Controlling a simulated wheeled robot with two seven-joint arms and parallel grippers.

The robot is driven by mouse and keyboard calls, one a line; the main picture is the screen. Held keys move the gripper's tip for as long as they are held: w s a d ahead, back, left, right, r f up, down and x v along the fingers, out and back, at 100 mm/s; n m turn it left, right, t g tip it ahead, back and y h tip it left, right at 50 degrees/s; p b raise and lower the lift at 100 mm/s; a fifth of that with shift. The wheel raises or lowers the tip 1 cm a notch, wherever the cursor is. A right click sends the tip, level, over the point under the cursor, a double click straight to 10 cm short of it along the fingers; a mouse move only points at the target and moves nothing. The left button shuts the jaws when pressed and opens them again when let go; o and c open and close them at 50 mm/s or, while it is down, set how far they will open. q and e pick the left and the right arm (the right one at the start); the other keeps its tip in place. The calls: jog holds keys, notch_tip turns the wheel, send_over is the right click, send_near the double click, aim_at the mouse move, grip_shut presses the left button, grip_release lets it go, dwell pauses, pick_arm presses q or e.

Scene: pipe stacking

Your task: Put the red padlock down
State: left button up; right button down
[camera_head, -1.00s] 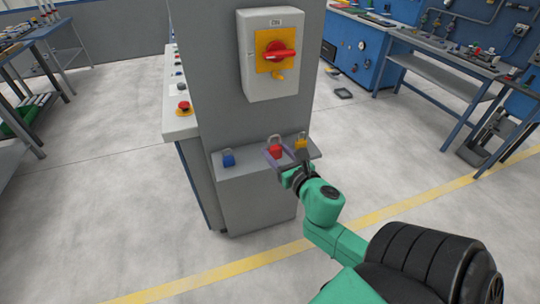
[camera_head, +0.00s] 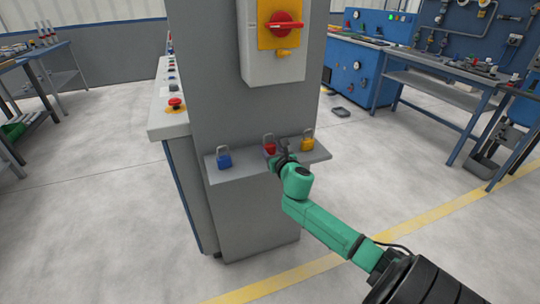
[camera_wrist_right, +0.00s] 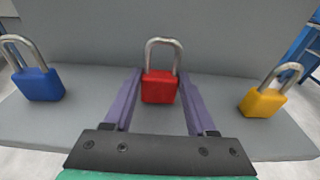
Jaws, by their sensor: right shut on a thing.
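The red padlock (camera_head: 269,148) stands upright on the grey shelf (camera_head: 240,172), shackle up, between two other padlocks. In the right wrist view the red padlock (camera_wrist_right: 159,87) sits between the two purple fingers of my right gripper (camera_wrist_right: 160,92), which is shut on its body. In the head view my right gripper (camera_head: 278,158) partly hides the red padlock's lower part. The padlock's base appears at shelf level; whether it bears fully on the shelf is hard to tell. My left gripper is not in view.
A blue padlock (camera_head: 224,157) stands to the left on the shelf and a yellow padlock (camera_head: 307,141) to the right, both apart from my fingers. A grey panel with a red switch (camera_head: 286,24) rises behind. Bare shelf lies between the padlocks.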

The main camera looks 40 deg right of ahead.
jog(key=shift+f, duration=0.15)
jog(key=shift+f, duration=0.15)
jog(key=shift+c, duration=1)
grip_release()
